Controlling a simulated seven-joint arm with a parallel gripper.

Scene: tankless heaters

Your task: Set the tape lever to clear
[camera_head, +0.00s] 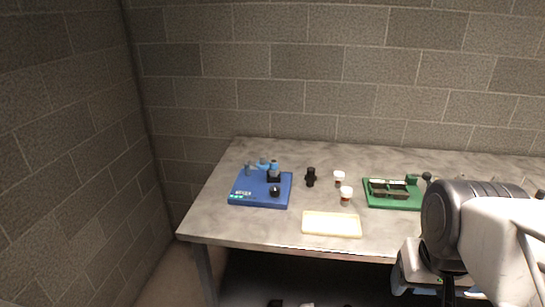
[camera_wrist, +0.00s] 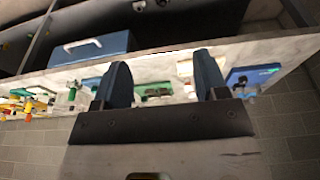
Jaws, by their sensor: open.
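A blue base (camera_head: 261,189) with white lettering stands at the left of the table. It carries blue and dark upright parts and a black round knob (camera_head: 275,190). A green base (camera_head: 393,193) with dark and metal parts and a black knob (camera_head: 427,176) stands to the right, partly behind my arm. I cannot tell for sure which part is the tape lever or how it is set. In the wrist view my gripper (camera_wrist: 162,65) is open and empty. The green base (camera_wrist: 153,90) shows between its fingers, and the blue base (camera_wrist: 252,75) lies beyond the right finger, apart from it.
A pale yellow tray (camera_head: 332,224) lies near the table's front edge. Two small white-and-red jars (camera_head: 346,193) and a black object (camera_head: 310,177) stand mid-table. In the wrist view, a blue case (camera_wrist: 92,47) and colored items (camera_wrist: 30,100) show at left. A block wall stands behind.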

